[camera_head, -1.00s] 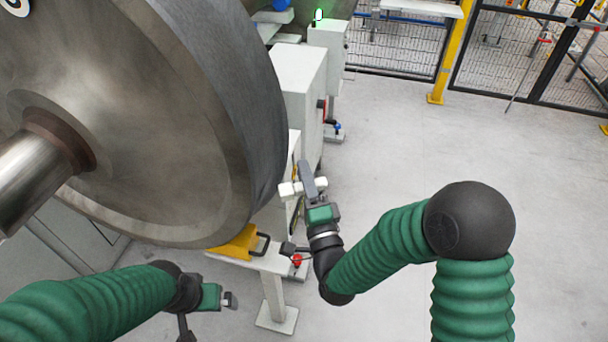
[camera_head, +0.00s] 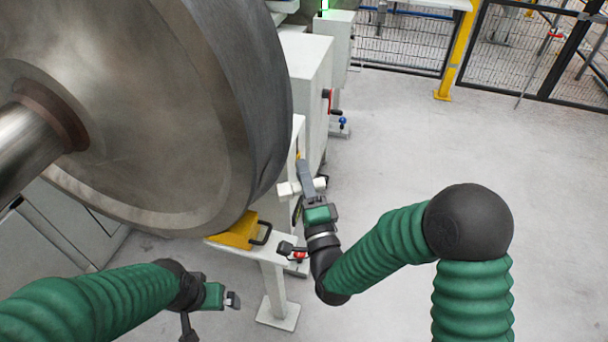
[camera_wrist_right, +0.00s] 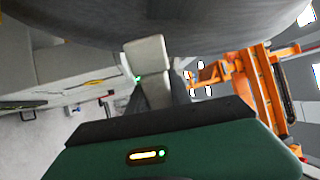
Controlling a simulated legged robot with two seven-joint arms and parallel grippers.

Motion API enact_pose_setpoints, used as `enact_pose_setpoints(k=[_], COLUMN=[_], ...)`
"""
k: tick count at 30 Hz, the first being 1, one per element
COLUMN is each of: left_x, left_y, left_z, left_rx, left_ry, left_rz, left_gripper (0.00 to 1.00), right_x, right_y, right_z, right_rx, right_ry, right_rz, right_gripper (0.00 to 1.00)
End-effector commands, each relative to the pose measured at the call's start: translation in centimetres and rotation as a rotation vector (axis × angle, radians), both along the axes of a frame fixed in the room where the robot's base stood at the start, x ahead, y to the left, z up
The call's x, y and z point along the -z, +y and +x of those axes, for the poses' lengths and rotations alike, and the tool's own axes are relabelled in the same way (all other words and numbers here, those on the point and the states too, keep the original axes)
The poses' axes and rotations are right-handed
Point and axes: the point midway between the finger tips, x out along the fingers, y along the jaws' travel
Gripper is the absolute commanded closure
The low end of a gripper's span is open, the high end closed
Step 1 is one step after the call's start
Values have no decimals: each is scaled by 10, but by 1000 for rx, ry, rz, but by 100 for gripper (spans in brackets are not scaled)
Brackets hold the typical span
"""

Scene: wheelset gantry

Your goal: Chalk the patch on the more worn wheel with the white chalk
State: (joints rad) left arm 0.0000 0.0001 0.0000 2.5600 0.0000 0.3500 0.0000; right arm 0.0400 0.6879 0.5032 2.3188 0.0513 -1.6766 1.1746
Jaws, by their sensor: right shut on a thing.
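A large grey steel wheel (camera_head: 150,130) on a bright axle (camera_head: 35,140) fills the left of the head view. Its dark tread (camera_head: 245,75) faces right. My right gripper (camera_head: 304,184) is beside the lower right of the tread and is shut on the white chalk (camera_head: 318,184), whose ends stick out at both sides of the fingers. The chalk shows pale in the right wrist view (camera_wrist_right: 148,62), below the wheel's dark underside (camera_wrist_right: 190,20). I cannot tell whether it touches. My left gripper (camera_head: 230,299) is low at the left, empty; its jaw opening is unclear. No worn patch is discernible.
A yellow chock (camera_head: 236,232) with a black handle sits under the wheel on a pale stand (camera_head: 272,275). Pale cabinets (camera_head: 306,75) stand behind my right gripper. Open floor (camera_head: 410,130) lies to the right, up to a mesh fence (camera_head: 400,45).

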Motion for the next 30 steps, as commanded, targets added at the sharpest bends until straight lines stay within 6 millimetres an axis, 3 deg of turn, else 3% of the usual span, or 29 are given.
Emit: enact_pose_setpoints(k=[15,30], left_x=[14,18], left_y=[0,0], left_z=[0,0], left_rx=[0,0], left_ry=[0,0], left_rz=[0,0], left_gripper=[0,0], right_x=[15,19], right_y=[-52,-65], right_z=[-16,-21], right_rx=[1,2], right_ry=[0,-1], right_rz=[-2,0], right_gripper=[100,100])
